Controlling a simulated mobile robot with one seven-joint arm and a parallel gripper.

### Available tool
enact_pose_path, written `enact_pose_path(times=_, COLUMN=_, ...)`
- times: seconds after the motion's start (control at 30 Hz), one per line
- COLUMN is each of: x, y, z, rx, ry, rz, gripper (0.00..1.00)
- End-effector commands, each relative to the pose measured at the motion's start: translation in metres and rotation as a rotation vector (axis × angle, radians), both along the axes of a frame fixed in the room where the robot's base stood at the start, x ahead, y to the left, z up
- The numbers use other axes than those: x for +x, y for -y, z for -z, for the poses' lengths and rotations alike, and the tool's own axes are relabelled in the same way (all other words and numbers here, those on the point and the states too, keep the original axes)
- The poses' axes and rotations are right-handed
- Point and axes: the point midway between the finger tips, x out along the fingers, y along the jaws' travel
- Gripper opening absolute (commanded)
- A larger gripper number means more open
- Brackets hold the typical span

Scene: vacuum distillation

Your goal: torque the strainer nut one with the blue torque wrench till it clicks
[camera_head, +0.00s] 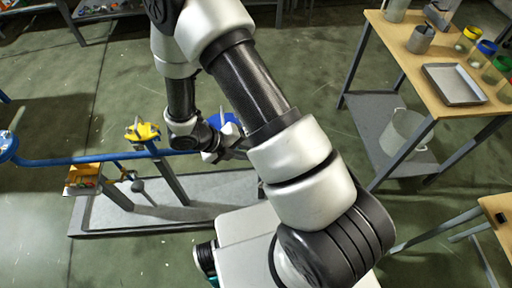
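My arm reaches from the lower right up and over to the middle left. My gripper (238,149) is at the blue pipework, small and partly hidden behind my own arm links. I cannot tell whether its fingers are open or shut, or whether they hold anything. A blue round part (224,122) shows just behind and above the gripper. I cannot tell whether it belongs to the pipework or to a tool. The blue torque wrench cannot be made out for certain. Strainer nut one cannot be picked out at this size.
A blue pipe (85,160) runs above a grey plinth (100,219), with a yellow part (142,132) on a post. A wooden table (440,93) carries a metal tray (454,84) and jars. Open floor lies left.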

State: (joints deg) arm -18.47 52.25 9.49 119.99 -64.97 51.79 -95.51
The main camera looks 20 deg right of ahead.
Motion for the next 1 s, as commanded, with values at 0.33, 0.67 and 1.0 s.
enact_pose_path(times=0.33, x=0.0, y=-0.003, z=-0.001, rx=-0.003, ry=0.002, rz=0.026, gripper=0.0)
enact_pose_path(times=0.67, x=0.004, y=-0.021, z=-0.002, rx=-0.001, ry=0.003, rz=0.128, gripper=0.0)
enact_pose_path(times=1.0, x=0.005, y=-0.034, z=-0.001, rx=-0.003, ry=0.002, rz=0.211, gripper=0.0)
